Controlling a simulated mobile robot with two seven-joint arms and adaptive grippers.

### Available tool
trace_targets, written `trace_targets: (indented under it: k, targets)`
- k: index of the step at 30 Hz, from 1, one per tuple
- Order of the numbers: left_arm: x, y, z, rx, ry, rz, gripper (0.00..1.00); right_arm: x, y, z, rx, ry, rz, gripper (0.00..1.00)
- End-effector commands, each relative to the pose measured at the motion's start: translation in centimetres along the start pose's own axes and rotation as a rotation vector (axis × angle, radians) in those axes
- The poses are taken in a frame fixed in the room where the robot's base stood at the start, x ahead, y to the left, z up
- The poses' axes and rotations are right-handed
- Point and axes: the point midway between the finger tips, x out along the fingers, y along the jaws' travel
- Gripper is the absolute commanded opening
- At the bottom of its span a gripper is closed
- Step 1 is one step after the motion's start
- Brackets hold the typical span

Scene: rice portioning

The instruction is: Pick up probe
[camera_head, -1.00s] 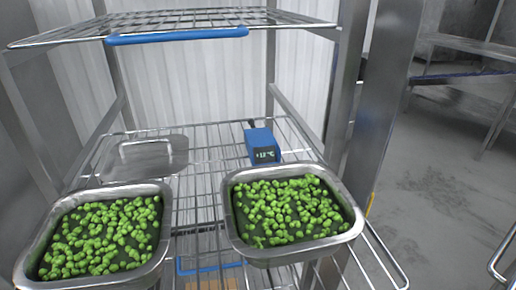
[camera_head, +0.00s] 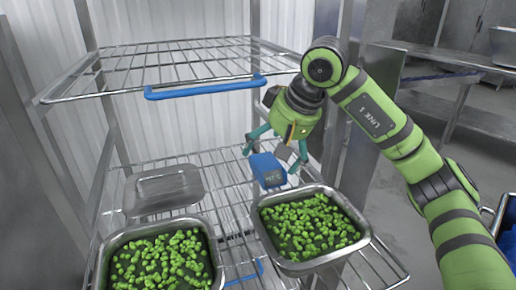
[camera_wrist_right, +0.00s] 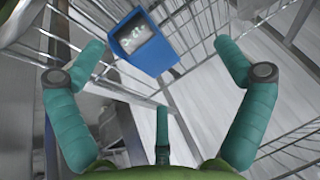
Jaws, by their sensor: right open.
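The probe is a small blue box (camera_head: 267,171) with a display, on the middle wire shelf behind the right tray of green vegetables. In the right wrist view the blue probe (camera_wrist_right: 145,42) shows its lit display, near the top and between the spread fingers. My right gripper (camera_head: 274,160) is open, with its teal fingers just above and to either side of the probe. In the right wrist view the open fingers (camera_wrist_right: 160,62) hold nothing. I cannot tell whether any finger touches the probe. My left gripper is not in view.
Two metal trays of green vegetables, a left one (camera_head: 101,262) and a right one (camera_head: 362,238), stand at the shelf front. A lidded metal container (camera_head: 165,188) is behind the left tray. The upper wire shelf (camera_head: 200,62) with a blue front strip (camera_head: 205,88) is close to my right gripper.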

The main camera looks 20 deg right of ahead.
Motion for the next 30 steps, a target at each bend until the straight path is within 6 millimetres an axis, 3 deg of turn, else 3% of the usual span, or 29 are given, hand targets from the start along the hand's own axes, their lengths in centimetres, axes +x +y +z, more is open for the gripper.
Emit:
trace_targets:
  k: [1,6,17,22,30]
  targets:
    - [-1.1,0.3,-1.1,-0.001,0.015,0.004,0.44,-0.5,0.3,-0.1,-0.025,-0.006,0.070,1.00]
    - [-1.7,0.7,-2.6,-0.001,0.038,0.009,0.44,0.1,1.8,0.1,-0.052,-0.018,0.197,1.00]
    - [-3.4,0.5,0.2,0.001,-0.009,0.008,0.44,4.2,3.4,-0.2,-0.050,-0.023,0.203,1.00]
    - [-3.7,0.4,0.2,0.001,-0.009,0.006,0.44,6.3,3.8,-0.2,-0.051,-0.019,0.200,1.00]
    - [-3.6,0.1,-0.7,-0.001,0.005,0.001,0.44,6.7,3.9,-0.2,-0.051,-0.016,0.200,1.00]
